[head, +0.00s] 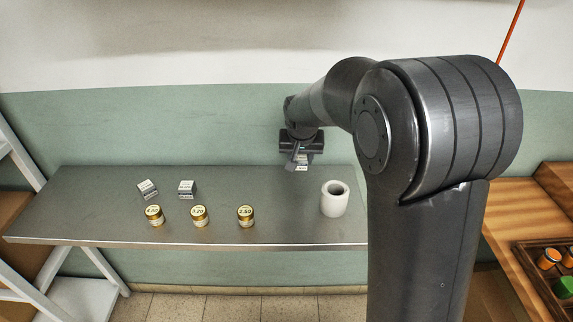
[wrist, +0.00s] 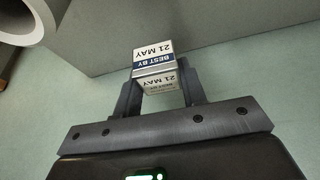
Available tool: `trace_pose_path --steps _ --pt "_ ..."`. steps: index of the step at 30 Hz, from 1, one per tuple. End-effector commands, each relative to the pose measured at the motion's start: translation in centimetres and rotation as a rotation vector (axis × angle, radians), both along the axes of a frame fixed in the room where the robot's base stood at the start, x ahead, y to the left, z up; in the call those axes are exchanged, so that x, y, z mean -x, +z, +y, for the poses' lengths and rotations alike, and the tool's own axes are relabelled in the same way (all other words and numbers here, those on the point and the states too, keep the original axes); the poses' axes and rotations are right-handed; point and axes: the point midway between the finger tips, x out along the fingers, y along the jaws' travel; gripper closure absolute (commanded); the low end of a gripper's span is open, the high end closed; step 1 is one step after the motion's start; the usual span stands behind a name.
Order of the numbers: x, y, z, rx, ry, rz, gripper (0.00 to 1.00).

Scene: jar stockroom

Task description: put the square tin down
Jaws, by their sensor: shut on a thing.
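The square tin (wrist: 155,55) is between the fingers of my gripper (wrist: 158,92) in the wrist view. It is small and pale with a dark blue band, and its label reads "BEST BY 21 MAY". In the head view my gripper (head: 300,158) is over the back right part of the grey metal shelf (head: 110,187), with the tin (head: 302,167) under it, partly hidden. I cannot tell whether the tin touches the shelf.
A white hollow cylinder (head: 334,199) stands right of the tin, nearer the front. Two similar small tins (head: 147,189) (head: 187,189) stand at the left. The shelf between is clear.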

Motion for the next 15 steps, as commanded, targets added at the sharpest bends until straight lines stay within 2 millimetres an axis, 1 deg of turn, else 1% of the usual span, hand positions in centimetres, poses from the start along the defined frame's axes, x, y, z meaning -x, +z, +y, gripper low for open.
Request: trace_pose_path --steps 1,6,9,12,15 --pt "0.4 0.9 -1.3 -0.001 -0.005 -0.003 0.85" --pt "1.4 2.8 -4.4 0.0 -0.003 -0.002 0.85" --pt "1.8 3.6 -5.7 -0.001 -0.002 -0.001 0.85" --pt "2.0 4.0 -6.5 0.0 0.0 0.0 0.85" --pt "2.2 4.3 -6.7 -0.001 0.001 0.0 0.85"
